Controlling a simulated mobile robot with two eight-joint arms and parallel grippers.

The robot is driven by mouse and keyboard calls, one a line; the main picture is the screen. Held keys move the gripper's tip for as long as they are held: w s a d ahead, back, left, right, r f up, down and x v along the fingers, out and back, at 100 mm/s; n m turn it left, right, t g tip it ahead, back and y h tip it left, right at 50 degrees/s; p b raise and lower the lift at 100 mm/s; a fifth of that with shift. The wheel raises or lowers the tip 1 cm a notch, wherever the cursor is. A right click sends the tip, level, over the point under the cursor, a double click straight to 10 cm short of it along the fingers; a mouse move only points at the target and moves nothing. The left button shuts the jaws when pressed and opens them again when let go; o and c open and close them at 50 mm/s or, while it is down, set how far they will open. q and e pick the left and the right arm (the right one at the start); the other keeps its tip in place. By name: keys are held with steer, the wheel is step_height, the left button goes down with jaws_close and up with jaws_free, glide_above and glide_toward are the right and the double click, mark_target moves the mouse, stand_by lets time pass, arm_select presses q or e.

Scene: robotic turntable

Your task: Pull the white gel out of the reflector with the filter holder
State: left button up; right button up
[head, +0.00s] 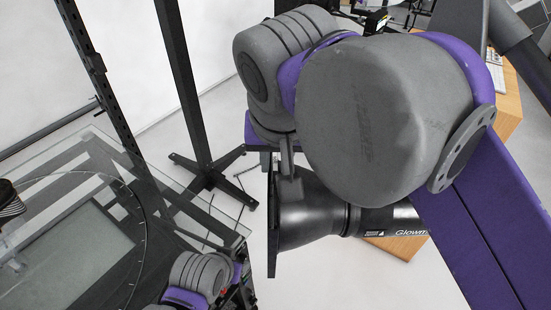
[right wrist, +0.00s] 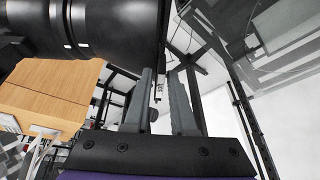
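The black reflector (head: 308,218) is on a dark light with white "Glowm" lettering, in the middle of the head view. It also fills the upper left of the right wrist view (right wrist: 115,25). A thin dark upright plate, apparently the filter holder (head: 272,235), is seen edge-on at the reflector's left-facing mouth. The white gel's face is not visible. My right gripper (head: 287,160) is at the plate's upper end, partly hidden by my arm. In the right wrist view its two grey fingers (right wrist: 160,98) stand apart, near the plate's edge, with no clear grip on anything.
A glass-topped table (head: 75,190) with a round turntable line is at the left. A black stand (head: 190,100) rises behind it. A wooden cabinet (head: 400,245) is behind the light. A part of my left arm shows at the bottom, near the table's corner.

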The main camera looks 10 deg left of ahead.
jaws_close()
steer(key=shift+o, duration=2.1)
jaws_free()
arm_select(q)
steer(key=shift+w+r+p, duration=0.35)
steer(key=shift+r+p, duration=0.1)
steer(key=shift+r, duration=0.2)
steer(key=shift+w+r+p, duration=0.35)
steer(key=shift+r+p, duration=0.05)
steer(key=shift+r, duration=0.2)
arm_select(e)
steer(key=v, duration=1)
steer(key=shift+r, duration=0.4)
